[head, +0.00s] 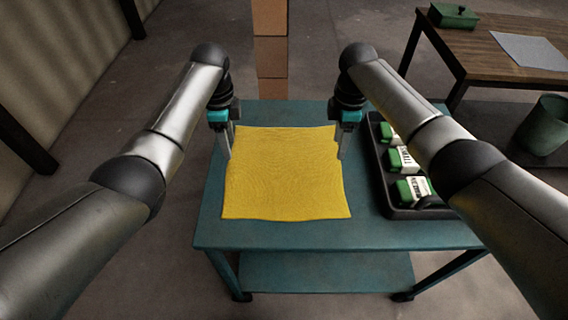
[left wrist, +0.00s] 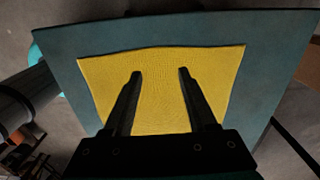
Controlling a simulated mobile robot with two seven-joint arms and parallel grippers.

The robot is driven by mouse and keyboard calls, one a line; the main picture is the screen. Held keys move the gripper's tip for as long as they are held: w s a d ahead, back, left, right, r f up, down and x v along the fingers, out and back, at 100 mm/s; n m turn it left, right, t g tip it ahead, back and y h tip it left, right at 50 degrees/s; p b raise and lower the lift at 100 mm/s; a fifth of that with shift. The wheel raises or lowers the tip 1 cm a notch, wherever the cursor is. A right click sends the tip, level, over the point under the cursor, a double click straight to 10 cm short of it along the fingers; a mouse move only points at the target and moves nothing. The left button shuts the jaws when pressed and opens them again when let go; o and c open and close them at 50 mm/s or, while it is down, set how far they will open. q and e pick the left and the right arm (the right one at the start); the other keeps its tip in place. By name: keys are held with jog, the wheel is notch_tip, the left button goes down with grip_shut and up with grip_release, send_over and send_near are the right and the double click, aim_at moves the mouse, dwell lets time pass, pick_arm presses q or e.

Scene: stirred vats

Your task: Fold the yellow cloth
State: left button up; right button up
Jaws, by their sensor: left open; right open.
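The yellow cloth (head: 284,180) lies flat and spread out on the teal table (head: 330,236). It also shows in the left wrist view (left wrist: 160,100), beneath the open fingers. My left gripper (head: 230,150) is at the cloth's far left edge, fingers pointing down, open and empty. In the left wrist view the two fingers of my left gripper (left wrist: 160,73) are spread apart over the cloth. My right gripper (head: 340,150) is at the cloth's far right edge, pointing down, open. Whether either one touches the cloth I cannot tell.
A black tray (head: 385,198) with several green and white labelled boxes (head: 403,159) stands right of the cloth. Stacked brown boxes (head: 271,55) stand behind the table. A wooden table (head: 480,45) with a green box (head: 453,15) and a green bin (head: 543,125) are at the right.

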aim_at(233, 167)
pick_arm(q)
jog(key=shift+f, duration=3.2)
pick_arm(e)
jog(key=shift+f, duration=3.2)
pick_arm(q)
jog(key=shift+f, duration=0.15)
pick_arm(e)
jog(key=shift+f, duration=0.15)
pick_arm(q)
jog(key=shift+c, duration=0.2)
pick_arm(e)
jog(key=shift+c, duration=0.2)
pick_arm(q)
jog(key=shift+s, duration=0.1)
grip_shut()
pick_arm(e)
jog(key=shift+s, duration=0.1)
grip_shut()
